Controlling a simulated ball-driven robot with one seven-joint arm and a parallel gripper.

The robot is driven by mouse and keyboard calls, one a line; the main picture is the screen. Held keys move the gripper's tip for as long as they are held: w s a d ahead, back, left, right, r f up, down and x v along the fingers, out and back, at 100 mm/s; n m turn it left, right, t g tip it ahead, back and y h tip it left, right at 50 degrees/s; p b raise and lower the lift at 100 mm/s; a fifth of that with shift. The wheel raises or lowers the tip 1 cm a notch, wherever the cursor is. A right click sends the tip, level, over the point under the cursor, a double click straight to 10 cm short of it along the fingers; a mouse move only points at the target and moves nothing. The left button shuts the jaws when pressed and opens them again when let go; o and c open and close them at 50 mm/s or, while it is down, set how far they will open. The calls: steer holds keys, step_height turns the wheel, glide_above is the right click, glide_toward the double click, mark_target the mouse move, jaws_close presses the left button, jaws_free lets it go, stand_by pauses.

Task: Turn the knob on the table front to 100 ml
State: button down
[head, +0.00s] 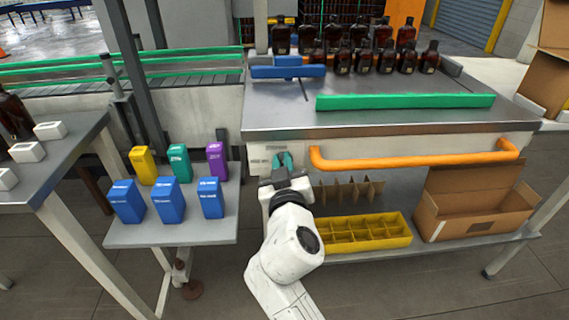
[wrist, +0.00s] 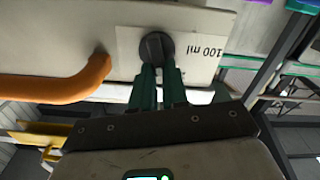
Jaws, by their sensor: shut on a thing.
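The dark round knob (wrist: 156,46) sits on a pale label plate (wrist: 190,42) on the table front. The plate carries the text "100 ml", which appears upside down in the wrist view, to the right of the knob. My gripper (wrist: 159,68) has its green fingertips on either side of the knob's near edge and is shut on it. In the head view my gripper (head: 284,160) is at the table front and hides the knob. Part of the label plate (head: 260,152) shows to its left. I cannot tell where the knob points.
An orange handle bar (head: 415,161) runs along the table front close to the right of my gripper. A lower shelf holds a yellow divided crate (head: 362,247) and a cardboard box (head: 480,205). A side table with several coloured boxes (head: 168,199) stands to the left. Amber bottles (head: 384,58) stand on top.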

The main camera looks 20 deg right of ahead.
steer(key=shift+w+a+f+n+p, duration=0.1)
steer(key=shift+a+f+n+p, duration=0.3)
steer(key=shift+n, duration=2.05)
steer(key=shift+w+a+f+n+p, duration=0.15)
steer(key=shift+n+p, duration=0.5)
steer(key=shift+n, duration=1.85)
steer(key=shift+s+a+f+n+p, duration=0.15)
steer(key=shift+f+n+p, duration=0.3)
steer(key=shift+n, duration=2)
steer(key=shift+w, duration=0.1)
steer(key=c, duration=1.1)
jaws_free()
steer(key=shift+r, duration=0.1)
steer(key=shift+c, duration=0.2)
steer(key=v, duration=1)
steer(key=shift+s+a, duration=0.15)
steer(key=shift+s, duration=0.25)
